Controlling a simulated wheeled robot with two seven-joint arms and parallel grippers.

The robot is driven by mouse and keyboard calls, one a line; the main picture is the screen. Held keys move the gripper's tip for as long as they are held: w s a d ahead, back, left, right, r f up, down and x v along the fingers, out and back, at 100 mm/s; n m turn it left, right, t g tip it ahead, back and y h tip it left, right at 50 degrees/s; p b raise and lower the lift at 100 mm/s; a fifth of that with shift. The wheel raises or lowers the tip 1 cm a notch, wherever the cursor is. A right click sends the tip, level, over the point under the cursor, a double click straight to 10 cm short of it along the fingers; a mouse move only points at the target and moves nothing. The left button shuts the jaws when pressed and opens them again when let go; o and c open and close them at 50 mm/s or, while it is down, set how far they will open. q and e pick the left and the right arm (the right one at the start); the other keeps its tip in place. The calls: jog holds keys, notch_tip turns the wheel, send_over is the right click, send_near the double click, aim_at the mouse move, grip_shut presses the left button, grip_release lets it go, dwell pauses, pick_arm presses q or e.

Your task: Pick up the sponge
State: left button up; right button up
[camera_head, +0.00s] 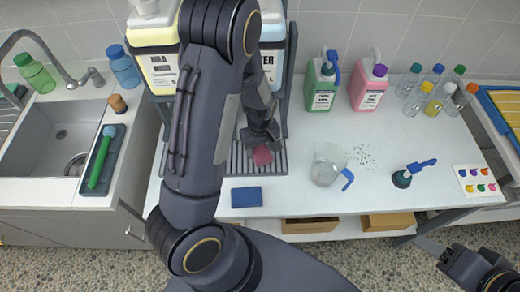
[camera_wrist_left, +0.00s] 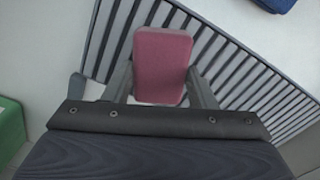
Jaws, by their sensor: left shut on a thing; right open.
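A pink-red block, which looks like the sponge (camera_wrist_left: 163,62), is between the two fingers of my left gripper (camera_wrist_left: 160,88) in the left wrist view. The fingers are shut on its sides. In the head view the sponge (camera_head: 262,155) shows small below my left gripper (camera_head: 264,141), over the slatted drain rack. I cannot tell whether it still touches the slats. My left arm covers much of the rack's left side. My right gripper (camera_head: 436,250) is open and empty at the lower right, off the counter's front edge.
The slatted rack (camera_head: 236,165) lies below the dispensers. A blue block (camera_head: 246,197) lies in front of it. A clear beaker (camera_head: 326,168) stands to the right. Green (camera_head: 321,90) and pink (camera_head: 369,88) jugs stand behind. The sink (camera_head: 62,135) is left. The counter right of the beaker is partly free.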

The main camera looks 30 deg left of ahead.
pick_arm(q)
jog(key=shift+r, duration=0.6)
jog(key=d+r, duration=0.1)
jog(key=r, duration=0.1)
jog(key=d+r, duration=0.3)
jog(key=r, duration=0.2)
jog(key=shift+s+d+r, duration=0.1)
jog(key=shift+s+d, duration=0.2)
jog(key=shift+s, duration=0.05)
jog(key=s+d+r, duration=0.2)
jog(key=d+r, duration=0.2)
jog(key=d, duration=0.5)
jog(key=shift+d+r+b, duration=0.15)
jog(key=shift+r+b, duration=0.1)
jog(key=shift+b, duration=0.1)
